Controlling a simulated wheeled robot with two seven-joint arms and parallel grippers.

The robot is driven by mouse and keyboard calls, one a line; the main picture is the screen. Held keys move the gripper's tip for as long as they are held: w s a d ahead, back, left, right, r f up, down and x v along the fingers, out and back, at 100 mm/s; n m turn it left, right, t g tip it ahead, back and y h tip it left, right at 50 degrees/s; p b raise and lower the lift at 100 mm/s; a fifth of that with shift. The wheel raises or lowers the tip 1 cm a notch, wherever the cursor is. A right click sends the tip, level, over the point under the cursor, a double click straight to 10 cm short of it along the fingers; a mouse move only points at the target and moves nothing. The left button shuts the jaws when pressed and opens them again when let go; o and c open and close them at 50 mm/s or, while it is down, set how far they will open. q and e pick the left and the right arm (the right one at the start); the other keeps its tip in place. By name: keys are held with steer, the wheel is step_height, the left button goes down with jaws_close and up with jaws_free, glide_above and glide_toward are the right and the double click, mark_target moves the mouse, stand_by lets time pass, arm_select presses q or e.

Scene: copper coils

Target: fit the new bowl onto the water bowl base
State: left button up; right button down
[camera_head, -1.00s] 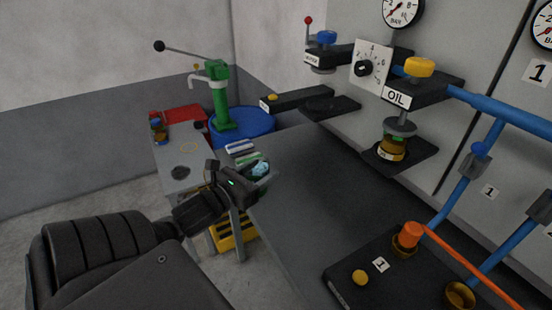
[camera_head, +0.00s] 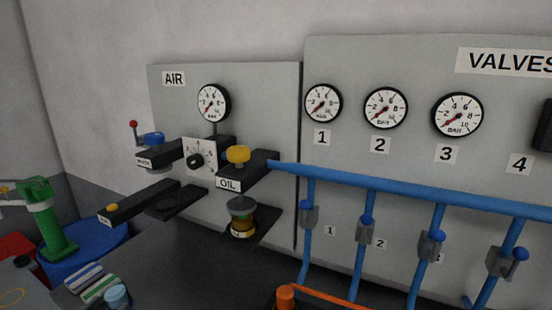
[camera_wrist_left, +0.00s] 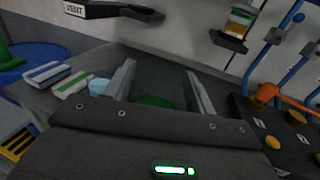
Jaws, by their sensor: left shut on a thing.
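The water bowl base is the black bracket (camera_head: 160,159) with a blue knob (camera_head: 153,138) on the left wall panel in the head view. No clear bowl shows under it. My left gripper (camera_wrist_left: 160,80) shows in the wrist view with its two grey fingers well apart. It is shut on a wide thing between them, which seems to be the new bowl (camera_wrist_left: 155,101). Only a green, dark part of it shows, and the gripper body hides the rest. I cannot make out my left gripper in the head view. My right gripper is not in view.
Right of the base hangs the OIL unit (camera_head: 228,183) with its amber bowl (camera_head: 242,222). A black arm (camera_head: 140,202) juts out below the base. Striped cases (camera_head: 92,283) and a light blue thing (camera_head: 117,297) lie at lower left. Blue pipes (camera_head: 400,186) run right.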

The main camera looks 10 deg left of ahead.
arm_select(q)
steer(key=w+d+f+m+g+h, duration=0.1)
steer(key=w+d+m+h, duration=0.2)
steer(key=d, duration=0.6)
steer(key=w+d+f+m+g+h, duration=0.1)
steer(key=w+d+f+m+h, duration=0.1)
steer(key=d+h, duration=0.3)
steer(key=shift+w+d+m+h, duration=0.4)
steer(key=shift+w+d, duration=0.15)
steer(key=shift+d, duration=1.7)
steer(key=shift+f, duration=0.1)
